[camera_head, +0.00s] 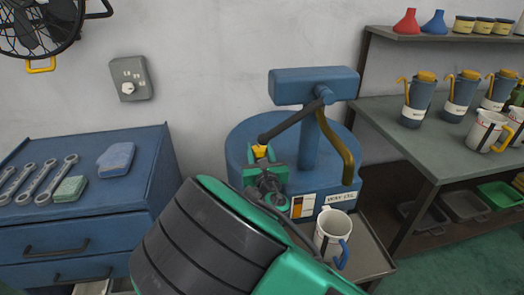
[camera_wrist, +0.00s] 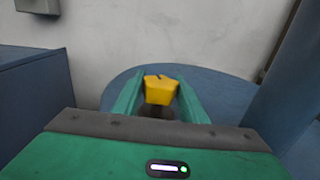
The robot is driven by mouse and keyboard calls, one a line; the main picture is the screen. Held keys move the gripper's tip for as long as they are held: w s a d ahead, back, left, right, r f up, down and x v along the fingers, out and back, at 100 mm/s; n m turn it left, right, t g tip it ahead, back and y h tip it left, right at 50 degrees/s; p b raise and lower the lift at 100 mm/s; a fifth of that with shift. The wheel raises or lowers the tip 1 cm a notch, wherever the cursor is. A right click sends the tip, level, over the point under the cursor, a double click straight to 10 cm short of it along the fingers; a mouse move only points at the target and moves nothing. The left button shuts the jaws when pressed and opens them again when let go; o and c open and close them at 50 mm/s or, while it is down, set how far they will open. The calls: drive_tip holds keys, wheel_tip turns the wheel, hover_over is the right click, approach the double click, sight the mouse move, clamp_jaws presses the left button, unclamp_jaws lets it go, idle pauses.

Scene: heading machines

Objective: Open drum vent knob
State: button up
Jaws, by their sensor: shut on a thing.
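The blue drum (camera_head: 240,140) stands against the wall, with a blue pump head and a lever on top. A small yellow vent knob (camera_head: 260,152) sits on the drum top near its left front. My gripper (camera_head: 262,160) is over the front of the drum top with its green fingers on either side of the knob. In the wrist view the yellow knob (camera_wrist: 160,90) is between the two fingertips (camera_wrist: 159,96), above a dark base. The gripper is shut on the knob. The knob's lower part is mostly hidden.
A blue cabinet (camera_head: 140,190) with wrenches and sponges stands left. A white mug (camera_head: 333,238) with a blue handle is on a tray in front of the drum. A shelf bench (camera_head: 430,150) with several cans stands right. The pump lever (camera_head: 290,125) passes close above my gripper.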

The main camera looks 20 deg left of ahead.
drive_tip(key=shift+o, duration=0.2)
drive_tip(key=shift+w+d+f+n+g+y, duration=0.1)
drive_tip(key=shift+n+g+y, duration=2.5)
drive_tip(key=shift+y, duration=0.3)
drive_tip(key=shift+n+g+y, duration=0.6)
drive_tip(key=shift+g, duration=0.3)
drive_tip(key=shift+c, duration=0.2)
drive_tip(key=o, duration=1.1)
drive_tip(key=shift+c, duration=0.2)
drive_tip(key=v, duration=1)
drive_tip(key=shift+d, duration=0.35)
